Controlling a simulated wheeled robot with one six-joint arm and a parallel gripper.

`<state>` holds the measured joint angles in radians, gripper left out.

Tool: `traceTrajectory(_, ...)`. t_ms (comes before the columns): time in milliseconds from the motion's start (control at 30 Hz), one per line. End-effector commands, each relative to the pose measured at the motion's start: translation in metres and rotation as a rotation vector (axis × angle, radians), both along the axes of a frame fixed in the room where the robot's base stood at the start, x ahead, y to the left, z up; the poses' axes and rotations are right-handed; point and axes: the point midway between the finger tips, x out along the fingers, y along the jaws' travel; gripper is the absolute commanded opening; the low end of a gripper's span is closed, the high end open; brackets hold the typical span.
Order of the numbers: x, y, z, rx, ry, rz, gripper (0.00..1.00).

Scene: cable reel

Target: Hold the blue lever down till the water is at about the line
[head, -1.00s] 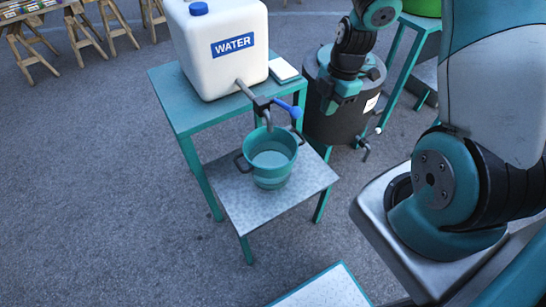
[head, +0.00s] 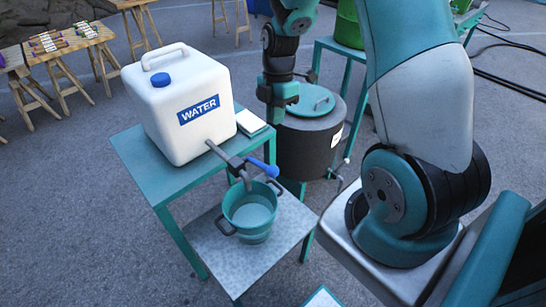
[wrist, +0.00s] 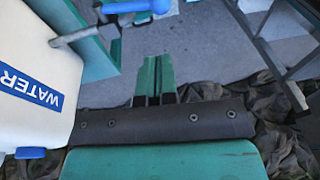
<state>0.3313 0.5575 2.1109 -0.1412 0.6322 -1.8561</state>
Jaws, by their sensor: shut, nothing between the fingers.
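The white water container (head: 180,115) stands on the teal table, with its tap (head: 228,158) pointing towards the front right. The blue lever (head: 263,167) sticks out to the right of the tap. It also shows at the top edge of the wrist view (wrist: 160,5). A teal pot (head: 247,228) stands below the spout. Its inside looks paler low down, but I cannot make out a line or the water level. My gripper (head: 276,116) is shut and empty, above and behind the lever, not touching it. Its fingers also show in the wrist view (wrist: 153,80).
A white pad (head: 251,122) lies beside the container. A dark drum (head: 312,150) with a teal lid stands behind my gripper. The pot's lower metal stand (head: 215,255) has bare room around it. Wooden trestle tables (head: 70,42) are far left.

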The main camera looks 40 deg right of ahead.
Motion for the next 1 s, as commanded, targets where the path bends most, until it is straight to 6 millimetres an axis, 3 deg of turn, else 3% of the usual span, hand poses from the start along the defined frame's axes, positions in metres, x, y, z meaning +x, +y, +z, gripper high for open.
traceTrajectory(167,-0.005,0.004,-0.024,0.003,0.007,0.000,0.00)
traceTrajectory(600,-0.015,0.017,-0.109,0.002,0.005,-0.003,0.00)
traceTrajectory(800,-0.017,0.019,-0.128,0.001,0.002,-0.004,0.00)
traceTrajectory(1000,-0.017,0.020,-0.133,0.000,-0.001,-0.003,0.00)
